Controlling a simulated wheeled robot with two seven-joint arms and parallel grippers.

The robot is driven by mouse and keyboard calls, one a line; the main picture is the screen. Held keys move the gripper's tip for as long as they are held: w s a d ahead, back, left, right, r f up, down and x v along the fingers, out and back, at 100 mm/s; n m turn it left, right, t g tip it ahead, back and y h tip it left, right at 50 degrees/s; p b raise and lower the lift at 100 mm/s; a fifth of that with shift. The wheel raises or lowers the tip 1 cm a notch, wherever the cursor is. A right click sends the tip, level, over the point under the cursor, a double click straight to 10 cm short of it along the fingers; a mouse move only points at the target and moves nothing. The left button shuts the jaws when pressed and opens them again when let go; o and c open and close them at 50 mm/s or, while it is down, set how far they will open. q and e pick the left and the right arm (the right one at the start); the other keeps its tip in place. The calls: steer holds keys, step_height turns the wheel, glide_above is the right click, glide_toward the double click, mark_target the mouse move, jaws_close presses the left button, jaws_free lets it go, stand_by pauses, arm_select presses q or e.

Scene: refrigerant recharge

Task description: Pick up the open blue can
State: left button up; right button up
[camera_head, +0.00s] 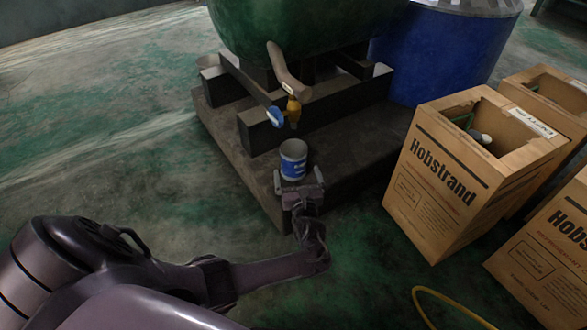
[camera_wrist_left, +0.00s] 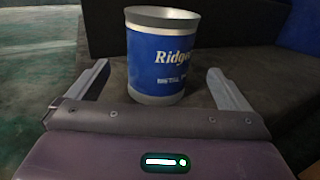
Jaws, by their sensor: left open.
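The blue can (camera_head: 293,160) stands upright on the dark platform (camera_head: 230,135), under a yellow valve. Its open top shows a pale inside, and its side has a blue label with white lettering. In the left wrist view the can (camera_wrist_left: 162,60) stands just beyond the gap between the fingers, a little left of the middle. My left gripper (camera_head: 299,180) is open and empty, at the platform's front edge on the near side of the can. In the left wrist view its two fingers (camera_wrist_left: 165,92) are spread wider than the can. My right gripper is not in view.
A green tank (camera_head: 300,30) rests on a dark frame above the platform. The yellow valve (camera_head: 293,105) with a blue handle (camera_head: 275,116) hangs close over the can. A blue drum (camera_head: 440,50) stands behind. Cardboard boxes (camera_head: 440,190) stand at right; a yellow hose (camera_head: 450,300) lies on the floor.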

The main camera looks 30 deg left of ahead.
mark_target(292, 153)
arm_select(q)
steer(key=shift+w+a, duration=0.4)
steer(key=b+x, duration=0.4)
steer(key=shift+w+a+f+b, duration=0.1)
steer(key=shift+a+f+b, duration=0.15)
steer(key=shift+f+b, duration=0.1)
steer(key=shift+w+a+r, duration=0.1)
steer(key=shift+w+a, duration=0.05)
steer(key=shift+w, duration=0.05)
steer(key=shift+r, duration=0.15)
steer(key=c, duration=1.2)
steer(key=shift+c, duration=0.2)
